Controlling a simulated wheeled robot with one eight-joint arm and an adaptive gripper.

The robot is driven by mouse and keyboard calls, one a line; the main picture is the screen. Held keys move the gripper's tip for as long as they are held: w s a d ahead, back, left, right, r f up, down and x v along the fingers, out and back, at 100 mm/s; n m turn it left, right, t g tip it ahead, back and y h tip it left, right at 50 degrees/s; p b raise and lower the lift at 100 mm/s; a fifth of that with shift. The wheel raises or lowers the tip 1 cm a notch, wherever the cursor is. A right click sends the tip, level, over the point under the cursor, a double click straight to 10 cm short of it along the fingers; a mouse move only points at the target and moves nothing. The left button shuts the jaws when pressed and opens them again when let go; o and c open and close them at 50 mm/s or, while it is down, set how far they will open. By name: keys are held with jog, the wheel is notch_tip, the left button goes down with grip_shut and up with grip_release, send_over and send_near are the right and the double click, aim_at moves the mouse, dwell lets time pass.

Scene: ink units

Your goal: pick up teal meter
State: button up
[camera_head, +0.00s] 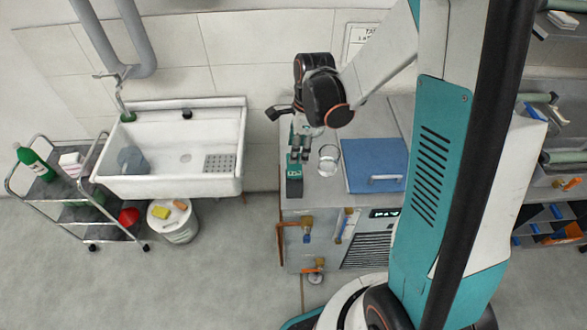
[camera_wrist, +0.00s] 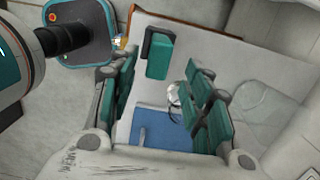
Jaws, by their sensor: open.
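The teal meter (camera_head: 294,183) is a small dark-teal block standing near the front left corner of the grey counter top. My gripper (camera_head: 299,155) is just above and behind it in the head view, pointing down. In the wrist view the meter (camera_wrist: 159,53) lies beyond the fingertips, in the upper part of the gap between the teal finger pads. My gripper (camera_wrist: 158,92) is open there, with nothing between its pads. In the head view the fingers overlap the meter's top edge, so I cannot tell whether they touch it.
A clear glass vessel (camera_head: 328,160) stands close right of the meter, near my right finger pads in the wrist view. A blue panel with a handle (camera_head: 375,164) lies farther right on the counter. A white sink (camera_head: 170,187) is to the left, apart from the counter.

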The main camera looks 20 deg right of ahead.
send_over(294, 175)
jog(key=w, duration=0.1)
jog(key=shift+w+d+f+b, duration=0.15)
jog(key=shift+f+b, duration=0.1)
jog(key=shift+f, duration=1.25)
jog(key=shift+s+d+f+b, duration=0.1)
jog(key=shift+f+b, duration=0.1)
jog(key=shift+f, duration=1.25)
grip_shut()
